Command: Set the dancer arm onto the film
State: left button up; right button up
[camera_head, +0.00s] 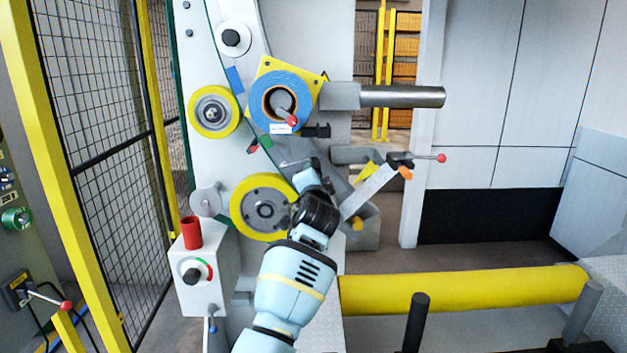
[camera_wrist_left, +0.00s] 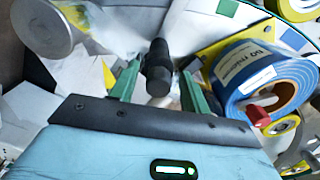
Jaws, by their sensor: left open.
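A blue film roll (camera_head: 306,97) sits on a spindle high on the machine. It also shows at the right of the left wrist view (camera_wrist_left: 262,75), with a label. A grey-white arm (camera_head: 370,191) slants up to the right below the roll; I cannot tell if it is the dancer arm. My left gripper (camera_head: 313,172) is in front of the machine, below the roll. In the left wrist view its green fingers (camera_wrist_left: 160,75) are open, with a black knob (camera_wrist_left: 158,62) between them, not clamped. Contact between film and dancer arm cannot be made out. My right gripper is not in view.
A yellow-rimmed wheel (camera_head: 262,207) is just left of my wrist, another (camera_head: 213,111) higher up. A steel bar (camera_head: 402,96) and a red-tipped lever (camera_head: 428,158) stick out right. A mesh fence (camera_head: 95,120) stands left, a yellow roller (camera_head: 460,288) low right.

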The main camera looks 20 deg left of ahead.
pick_arm(q)
jog(key=v, duration=0.7)
jog(key=shift+s+p, duration=0.25)
jog(key=shift+p, duration=0.1)
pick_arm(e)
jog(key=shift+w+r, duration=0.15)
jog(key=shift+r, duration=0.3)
pick_arm(q)
jog(key=shift+d+f, duration=0.1)
